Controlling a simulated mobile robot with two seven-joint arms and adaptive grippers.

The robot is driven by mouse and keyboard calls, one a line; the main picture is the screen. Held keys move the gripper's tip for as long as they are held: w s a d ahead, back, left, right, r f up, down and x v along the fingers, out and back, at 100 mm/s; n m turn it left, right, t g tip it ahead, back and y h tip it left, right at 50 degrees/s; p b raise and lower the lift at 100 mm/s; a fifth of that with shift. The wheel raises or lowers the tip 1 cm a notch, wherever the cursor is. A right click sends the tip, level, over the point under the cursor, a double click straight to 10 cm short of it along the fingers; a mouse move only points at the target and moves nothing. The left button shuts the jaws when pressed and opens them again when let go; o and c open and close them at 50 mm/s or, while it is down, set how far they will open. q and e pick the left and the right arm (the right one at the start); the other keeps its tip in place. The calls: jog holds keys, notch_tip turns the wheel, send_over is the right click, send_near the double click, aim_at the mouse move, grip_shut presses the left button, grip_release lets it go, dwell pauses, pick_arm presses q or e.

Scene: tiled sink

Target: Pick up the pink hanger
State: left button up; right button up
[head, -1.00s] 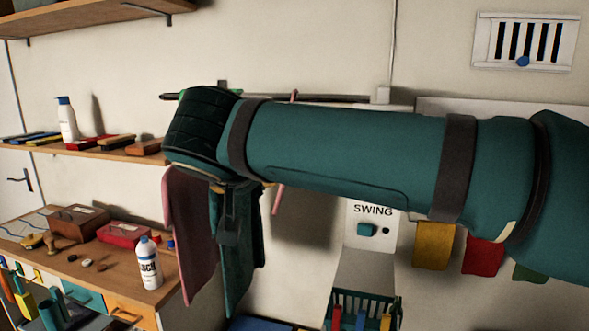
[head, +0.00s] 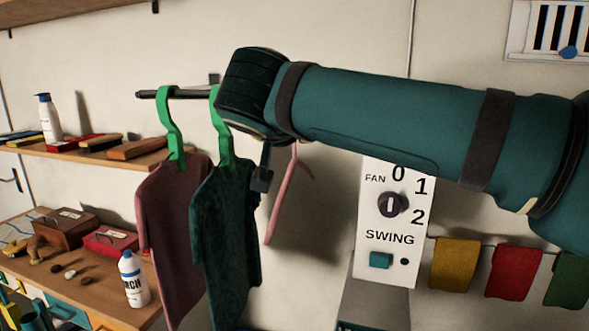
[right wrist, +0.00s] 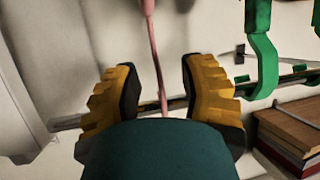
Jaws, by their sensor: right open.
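The pink hanger (head: 283,195) hangs bare beside the dark green shirt in the head view; my right arm hides its upper part. In the right wrist view the pink hanger (right wrist: 156,45) runs between the two yellow-padded fingers of my right gripper (right wrist: 158,85), which stand apart on either side of it. I see no finger closed on it. In the head view my right gripper (head: 262,170) is mostly hidden behind my wrist; only a dark finger part shows. My left gripper is not in view.
A dark rod (head: 185,94) carries green hangers (head: 170,125) with a maroon shirt (head: 172,220) and a dark green shirt (head: 226,240), close left of my gripper. A fan panel (head: 377,265) is on the wall to the right. A shelf (head: 90,153) and workbench (head: 100,270) stand left.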

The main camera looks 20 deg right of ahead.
aim_at(294, 150)
jog(key=x, duration=0.5)
jog(key=shift+d+f, duration=0.15)
jog(key=shift+d, duration=0.3)
jog(key=shift+w+d+f, duration=0.15)
jog(key=shift+w, duration=0.25)
grip_shut()
